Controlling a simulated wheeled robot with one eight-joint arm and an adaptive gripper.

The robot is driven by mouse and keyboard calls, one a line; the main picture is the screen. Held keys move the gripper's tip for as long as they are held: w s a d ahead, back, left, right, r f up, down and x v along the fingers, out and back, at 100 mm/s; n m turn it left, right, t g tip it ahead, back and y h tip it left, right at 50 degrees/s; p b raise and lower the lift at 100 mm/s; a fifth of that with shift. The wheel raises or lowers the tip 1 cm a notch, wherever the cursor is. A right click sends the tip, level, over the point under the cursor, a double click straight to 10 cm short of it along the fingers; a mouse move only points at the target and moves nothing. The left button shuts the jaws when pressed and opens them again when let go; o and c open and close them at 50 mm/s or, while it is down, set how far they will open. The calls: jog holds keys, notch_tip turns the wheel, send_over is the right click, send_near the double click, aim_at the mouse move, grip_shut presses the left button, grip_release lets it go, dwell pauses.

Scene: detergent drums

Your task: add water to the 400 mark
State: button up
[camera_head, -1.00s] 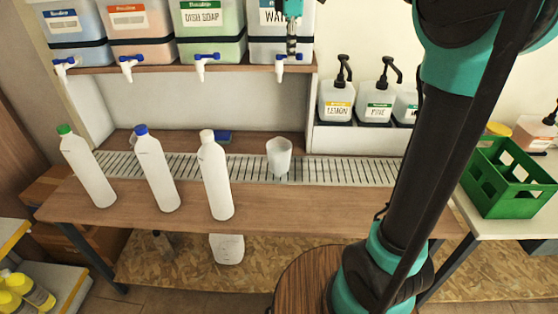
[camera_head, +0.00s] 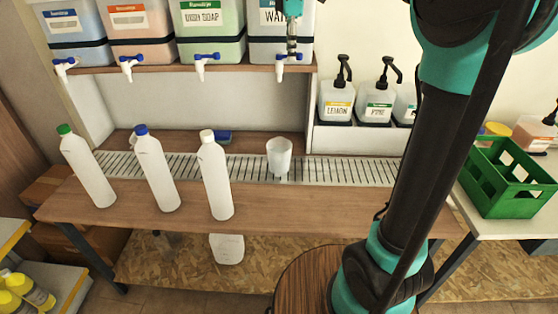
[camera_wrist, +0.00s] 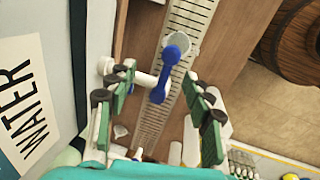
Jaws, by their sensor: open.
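The water drum (camera_head: 267,50) stands on the upper shelf at the right end of the row. Its label (camera_wrist: 25,105) reads WATER in the wrist view. Its white tap (camera_head: 279,68) has a blue lever (camera_wrist: 170,62). My gripper (camera_head: 292,50) is at this tap. In the wrist view its green-padded fingers (camera_wrist: 160,98) are apart, either side of the blue lever, with a gap to it. A translucent cup (camera_head: 279,156) stands on the slotted drain strip below the tap; it also shows beyond the lever in the wrist view (camera_wrist: 181,42). Its marks, its level and any stream cannot be made out.
Three white bottles (camera_head: 156,172) stand on the bench (camera_head: 270,208) left of the cup. Other drums with taps (camera_head: 213,35) fill the shelf to the left. Pump bottles (camera_head: 337,101) and a green crate (camera_head: 510,177) are at the right. The bench front by the cup is clear.

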jog(key=shift+s+r, duration=0.15)
jog(key=shift+r, duration=0.95)
jog(key=shift+s+r, duration=0.15)
jog(key=shift+r, duration=0.95)
jog(key=shift+r, duration=0.1)
notch_tip(320, 180, up, 11)
jog(key=s, duration=0.2)
jog(key=s+d+f+m+t, duration=0.1)
jog(key=d+f+m, duration=0.4)
jog(key=f, duration=0.8)
jog(key=d+f+m, duration=0.4)
jog(key=d+f, duration=0.2)
jog(key=f, duration=0.6)
jog(key=s+d+f+m, duration=0.3)
jog(key=s+f, duration=0.4)
jog(key=f, duration=0.2)
jog(key=s+d+f+m, duration=0.2)
jog(key=s+f+m, duration=0.1)
jog(key=s+f, duration=0.4)
jog(key=s+d+f+m+t, duration=0.1)
jog(key=s+d+f+m, duration=0.2)
jog(key=s+f, duration=0.4)
notch_tip(320, 180, down, 4)
jog(key=shift+s+d+f+m, duration=0.1)
jog(key=shift+s+d+m, duration=0.2)
jog(key=shift+m, duration=0.1)
